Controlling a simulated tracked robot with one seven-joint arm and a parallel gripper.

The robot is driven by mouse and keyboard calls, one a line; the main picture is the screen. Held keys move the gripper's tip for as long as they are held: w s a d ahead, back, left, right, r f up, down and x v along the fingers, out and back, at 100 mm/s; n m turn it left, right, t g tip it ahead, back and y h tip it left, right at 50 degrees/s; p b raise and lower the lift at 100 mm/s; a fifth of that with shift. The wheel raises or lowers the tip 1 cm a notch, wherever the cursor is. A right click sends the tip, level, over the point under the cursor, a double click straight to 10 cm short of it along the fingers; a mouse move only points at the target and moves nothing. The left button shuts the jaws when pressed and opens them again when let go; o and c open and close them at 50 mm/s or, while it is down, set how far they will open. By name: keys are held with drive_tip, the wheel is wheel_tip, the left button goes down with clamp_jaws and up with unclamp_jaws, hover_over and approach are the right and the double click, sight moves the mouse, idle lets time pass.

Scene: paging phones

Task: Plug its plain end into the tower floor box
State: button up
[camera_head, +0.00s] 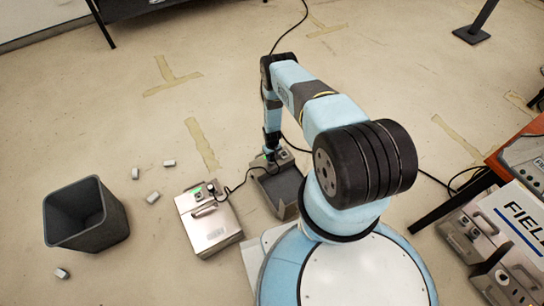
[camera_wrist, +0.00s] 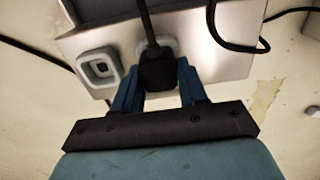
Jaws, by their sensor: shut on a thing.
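My gripper (camera_head: 271,150) reaches down to a grey metal box (camera_head: 287,158) on the floor. In the wrist view my blue fingers (camera_wrist: 158,100) are shut on a black plug (camera_wrist: 157,70), whose cord runs up the picture. The plug lies over a pale socket on the box's metal face (camera_wrist: 215,45); I cannot tell how deep it sits. To its left is an empty square socket (camera_wrist: 99,67). No label shows to tell whether this is the tower floor box.
A dark bin (camera_head: 86,215) and several small pale blocks (camera_head: 152,197) lie further left. More metal boxes (camera_head: 468,235) stand at the right by a table (camera_head: 515,140). Cables cross the floor.

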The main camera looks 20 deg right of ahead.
drive_tip(key=shift+f, duration=0.25)
drive_tip(key=o, duration=0.9)
drive_tip(key=shift+o, duration=1.3)
drive_tip(key=shift+w+r, duration=0.1)
drive_tip(key=shift+r, duration=0.4)
wheel_tip(320, 180, up, 13)
